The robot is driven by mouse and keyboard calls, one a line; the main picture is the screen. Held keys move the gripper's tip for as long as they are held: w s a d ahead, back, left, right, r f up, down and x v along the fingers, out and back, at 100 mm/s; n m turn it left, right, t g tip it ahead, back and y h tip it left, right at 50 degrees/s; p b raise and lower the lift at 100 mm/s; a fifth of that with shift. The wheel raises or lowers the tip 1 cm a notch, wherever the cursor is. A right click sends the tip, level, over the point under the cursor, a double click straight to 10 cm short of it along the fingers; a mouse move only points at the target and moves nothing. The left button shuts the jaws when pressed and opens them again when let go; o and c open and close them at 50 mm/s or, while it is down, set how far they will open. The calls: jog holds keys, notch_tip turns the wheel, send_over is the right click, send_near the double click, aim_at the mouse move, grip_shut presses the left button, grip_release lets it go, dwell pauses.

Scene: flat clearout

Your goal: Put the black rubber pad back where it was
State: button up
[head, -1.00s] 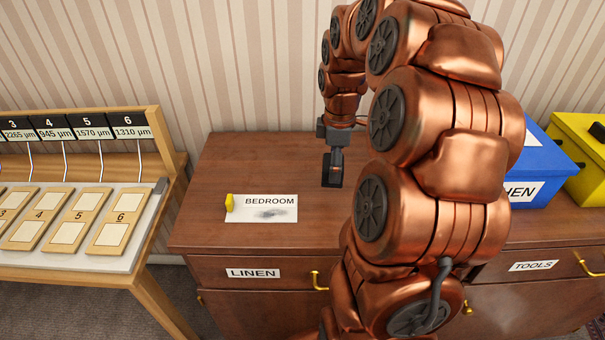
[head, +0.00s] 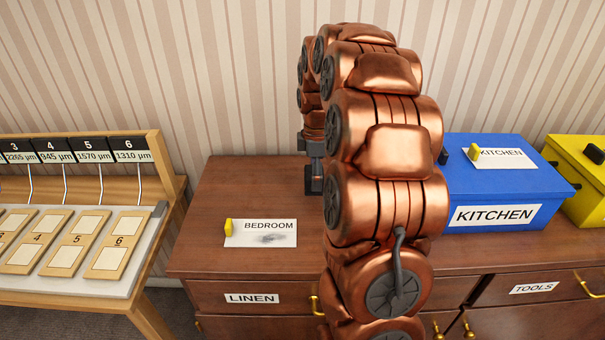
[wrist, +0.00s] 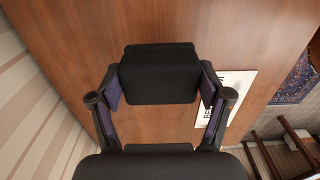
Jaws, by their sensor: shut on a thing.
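The black rubber pad (wrist: 160,73) is a dark block between the two fingers of my gripper (wrist: 160,82) in the wrist view. My gripper is shut on it, over the brown wooden cabinet top (wrist: 85,25). In the head view my gripper (head: 314,180) hangs over the cabinet, partly behind my copper arm; I cannot tell the pad from the dark fingers there. A white BEDROOM card (head: 262,239) with a dark smudge and a yellow piece (head: 228,228) lies on the cabinet to the left of the gripper. The card partly shows in the wrist view (wrist: 236,88).
A blue KITCHEN box (head: 460,180) stands right of my arm, with a card and yellow piece on its lid. A yellow box (head: 578,190) is at the far right. A stand with numbered plates (head: 65,245) is at the left. The cabinet top around the BEDROOM card is clear.

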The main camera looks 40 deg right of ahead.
jog(key=shift+w+a+f+p, duration=0.1)
jog(key=shift+w+p, duration=0.15)
jog(key=shift+w, duration=1.05)
jog(key=shift+w+a+f+p, duration=0.1)
jog(key=shift+w+p, duration=0.15)
jog(key=shift+w, duration=1.05)
jog(key=shift+f+p, duration=0.55)
jog(key=shift+f, duration=1.25)
jog(key=shift+f, duration=0.15)
jog(key=o, duration=1.3)
notch_tip(320, 180, up, 12)
jog(key=shift+d+r+b, duration=0.1)
jog(key=shift+r+b, duration=0.1)
jog(key=shift+b, duration=1.05)
